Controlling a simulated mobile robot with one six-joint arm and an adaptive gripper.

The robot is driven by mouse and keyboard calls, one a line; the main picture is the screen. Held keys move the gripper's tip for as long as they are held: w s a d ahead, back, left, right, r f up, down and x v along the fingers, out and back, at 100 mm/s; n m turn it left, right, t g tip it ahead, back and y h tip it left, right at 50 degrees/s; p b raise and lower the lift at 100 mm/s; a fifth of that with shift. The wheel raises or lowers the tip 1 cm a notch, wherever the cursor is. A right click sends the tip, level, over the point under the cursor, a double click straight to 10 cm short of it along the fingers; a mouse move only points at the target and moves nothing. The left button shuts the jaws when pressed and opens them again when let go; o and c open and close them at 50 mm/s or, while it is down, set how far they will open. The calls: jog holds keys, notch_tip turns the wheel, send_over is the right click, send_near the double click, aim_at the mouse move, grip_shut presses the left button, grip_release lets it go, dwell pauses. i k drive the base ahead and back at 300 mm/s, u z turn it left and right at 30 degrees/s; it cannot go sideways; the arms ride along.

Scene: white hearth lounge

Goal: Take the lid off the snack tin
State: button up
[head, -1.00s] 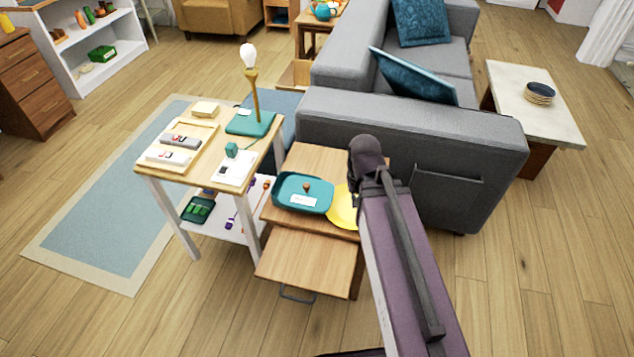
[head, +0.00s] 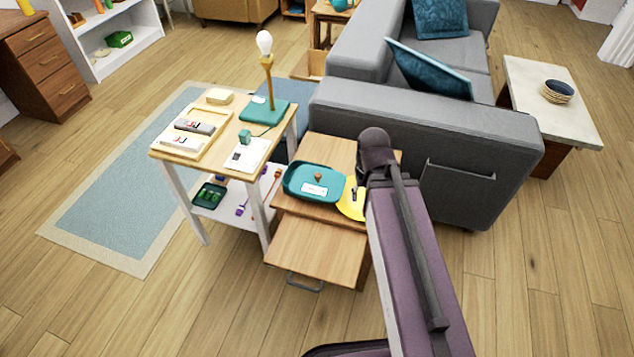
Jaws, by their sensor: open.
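The teal snack tin (head: 296,190) sits on the small wooden side table beside the sofa's arm. Its lid (head: 331,178) is on, with a round brown knob (head: 318,177) and a white label on top. A yellow round thing (head: 348,207), perhaps a plate, lies just right of the tin, partly covered by my arm. My arm comes in from the lower right and ends over the table's right side. Only a small dark part of my gripper (head: 357,190) shows at the arm's left edge, right of the tin; the rest is hidden. I see nothing held.
The side table has a pulled-out wooden board or drawer (head: 318,252) with a metal handle. A white-legged table (head: 210,160) on the left holds a lamp (head: 266,75), a tray and cards. The grey sofa (head: 425,118) stands close behind. Floor in front is clear.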

aim_at(321, 184)
jog(key=u, duration=0.05)
jog(key=k, duration=1.3)
jog(key=z, duration=0.6)
jog(key=i, duration=1)
